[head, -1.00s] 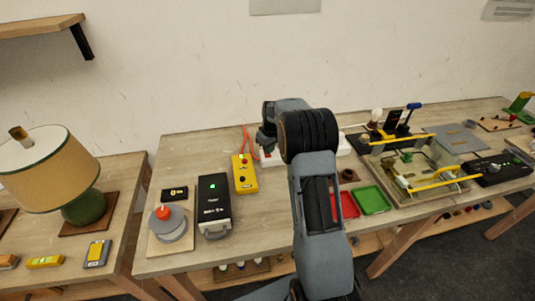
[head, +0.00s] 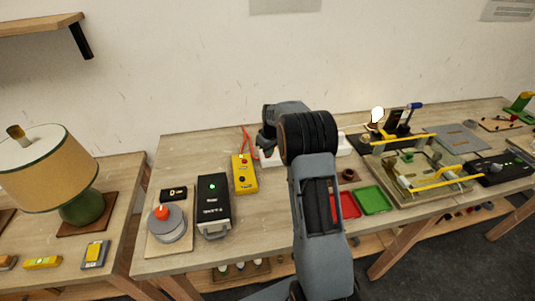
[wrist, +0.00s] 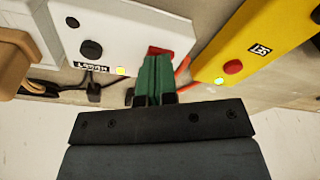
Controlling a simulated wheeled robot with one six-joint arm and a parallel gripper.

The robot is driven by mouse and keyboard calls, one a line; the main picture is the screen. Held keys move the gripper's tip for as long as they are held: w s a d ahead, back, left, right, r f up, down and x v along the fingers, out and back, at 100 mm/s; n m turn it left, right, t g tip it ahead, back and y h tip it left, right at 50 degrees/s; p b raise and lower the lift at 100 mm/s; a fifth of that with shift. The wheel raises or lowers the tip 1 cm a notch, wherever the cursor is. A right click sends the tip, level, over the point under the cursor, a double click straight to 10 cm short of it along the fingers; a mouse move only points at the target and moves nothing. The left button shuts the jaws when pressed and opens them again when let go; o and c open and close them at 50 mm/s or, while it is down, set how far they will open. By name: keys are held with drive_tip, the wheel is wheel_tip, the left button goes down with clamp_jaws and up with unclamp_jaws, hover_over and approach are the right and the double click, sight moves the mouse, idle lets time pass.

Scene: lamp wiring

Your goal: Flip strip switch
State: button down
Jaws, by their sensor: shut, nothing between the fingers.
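A white power strip (head: 268,160) lies at the back of the bench, partly hidden behind my arm in the head view. In the wrist view the strip (wrist: 130,30) shows dark round sockets, a label, a lit yellow indicator (wrist: 121,71) and a red switch (wrist: 154,50). My gripper (wrist: 157,58) is shut and empty, its green fingertips right at the red switch and partly covering it. I cannot tell whether they touch it. The fingers are hidden in the head view. A bulb (head: 377,114) on the fixture at the right glows bright white.
A yellow box (head: 244,174) with a red button stands close beside the strip; it also shows in the wrist view (wrist: 262,40). A black box (head: 213,203), red tray (head: 347,205) and green tray (head: 374,199) lie nearer the front. A beige plug (wrist: 18,50) sits at the strip's left.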

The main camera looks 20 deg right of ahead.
drive_tip(key=shift+r+p, duration=2.2)
drive_tip(key=shift+r, duration=1.3)
drive_tip(key=shift+m, duration=0.4)
drive_tip(key=s+a+r+m+t, duration=0.1)
drive_tip(key=s+a+r, duration=0.3)
drive_tip(key=s, duration=0.6)
drive_tip(key=s+a+r+m+t, duration=0.1)
drive_tip(key=s+a+r, duration=0.3)
drive_tip(key=s, duration=0.6)
drive_tip(key=s+a+r+m, duration=0.1)
drive_tip(key=s+a+r, duration=0.3)
drive_tip(key=s, duration=0.6)
drive_tip(key=shift+a+r+t+h, duration=0.15)
drive_tip(key=shift+r+t+h, duration=0.15)
drive_tip(key=shift+t, duration=0.1)
